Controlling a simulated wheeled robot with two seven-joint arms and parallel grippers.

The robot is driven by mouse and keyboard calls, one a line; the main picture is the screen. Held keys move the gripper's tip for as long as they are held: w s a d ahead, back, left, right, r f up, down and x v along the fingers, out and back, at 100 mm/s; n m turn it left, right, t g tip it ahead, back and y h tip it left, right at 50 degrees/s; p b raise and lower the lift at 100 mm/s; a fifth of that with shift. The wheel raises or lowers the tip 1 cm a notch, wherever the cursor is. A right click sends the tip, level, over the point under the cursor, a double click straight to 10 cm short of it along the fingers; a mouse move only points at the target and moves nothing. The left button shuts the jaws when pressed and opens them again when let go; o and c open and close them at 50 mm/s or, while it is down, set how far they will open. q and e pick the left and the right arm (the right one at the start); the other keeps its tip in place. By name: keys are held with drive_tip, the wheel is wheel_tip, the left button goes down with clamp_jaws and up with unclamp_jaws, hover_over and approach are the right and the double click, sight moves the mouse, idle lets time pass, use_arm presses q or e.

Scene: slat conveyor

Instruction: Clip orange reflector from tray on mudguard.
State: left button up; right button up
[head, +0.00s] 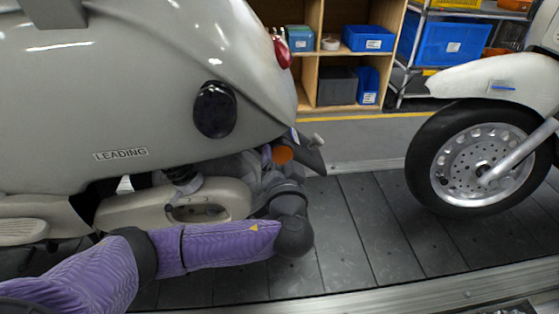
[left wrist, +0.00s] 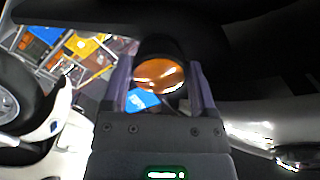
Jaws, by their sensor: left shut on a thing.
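The round orange reflector (head: 283,154) shows at the scooter's tail, beside the dark mudguard (head: 312,160). My left arm comes in from the left below the scooter and bends up behind its tail. My left gripper (left wrist: 160,80) is shut on the orange reflector (left wrist: 160,74), which sits between its two fingers in the left wrist view. A dark surface lies right behind the reflector there; I cannot tell whether the two touch or whether the reflector is seated. The tray is not in view. My right gripper is not in view.
The grey scooter body (head: 130,90) overhangs my left forearm closely. Another scooter's wheel (head: 480,160) stands to the right on the slat conveyor (head: 370,225). A wooden shelf (head: 312,60) with bins is at the back. The slats between the scooters are clear.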

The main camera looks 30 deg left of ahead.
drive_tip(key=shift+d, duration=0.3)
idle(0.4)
